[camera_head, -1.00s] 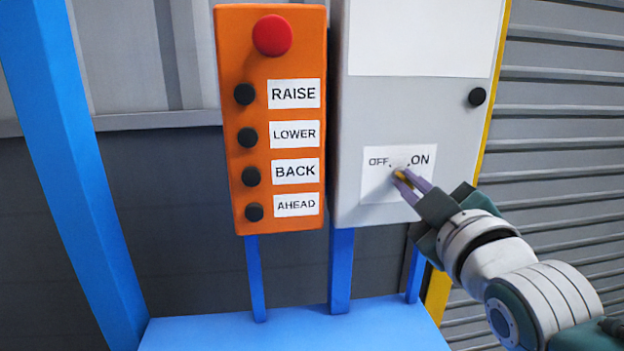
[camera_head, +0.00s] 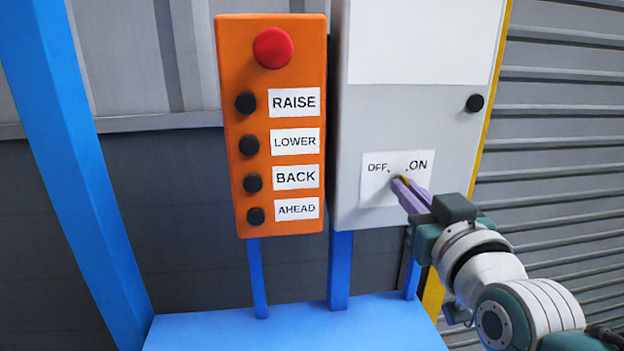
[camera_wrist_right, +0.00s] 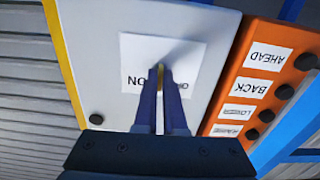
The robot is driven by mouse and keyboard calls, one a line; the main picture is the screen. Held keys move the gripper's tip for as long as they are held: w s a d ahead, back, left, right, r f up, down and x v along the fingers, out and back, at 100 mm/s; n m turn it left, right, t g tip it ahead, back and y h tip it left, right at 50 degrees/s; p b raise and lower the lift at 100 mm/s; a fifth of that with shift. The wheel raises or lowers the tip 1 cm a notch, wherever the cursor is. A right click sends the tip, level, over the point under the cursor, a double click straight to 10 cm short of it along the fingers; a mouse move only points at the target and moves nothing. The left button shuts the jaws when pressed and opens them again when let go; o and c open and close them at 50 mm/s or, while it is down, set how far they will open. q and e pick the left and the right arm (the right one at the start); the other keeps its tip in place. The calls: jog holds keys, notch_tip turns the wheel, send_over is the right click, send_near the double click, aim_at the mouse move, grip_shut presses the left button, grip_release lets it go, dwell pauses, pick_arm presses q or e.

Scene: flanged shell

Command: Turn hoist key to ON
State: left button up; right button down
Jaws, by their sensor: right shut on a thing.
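The hoist key (camera_head: 405,179) is a small yellow piece on the white OFF/ON label (camera_head: 376,192) of the grey box. My right gripper (camera_head: 403,184) has its purple fingers shut on the key, at the label. The fingers cover most of the key, so its exact angle is hard to tell; its visible yellow edge lies on the ON side of the fingers. In the right wrist view a thin strip of the key (camera_wrist_right: 160,75) shows between the two fingers, and the fingers partly cover the lettering. My left gripper is not in view.
An orange panel (camera_head: 238,60) with a red button (camera_head: 273,48) and several black buttons stands left of the grey box (camera_head: 355,125). A black knob (camera_head: 474,103) sits on the box's right side. A blue post (camera_head: 70,160) and blue ledge (camera_head: 290,332) frame the area.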

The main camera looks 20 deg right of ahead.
jog(key=shift+m+p, duration=0.5)
jog(key=shift+m, duration=4)
jog(key=c, duration=1)
grip_release()
jog(key=v, duration=1)
jog(key=shift+b, duration=0.3)
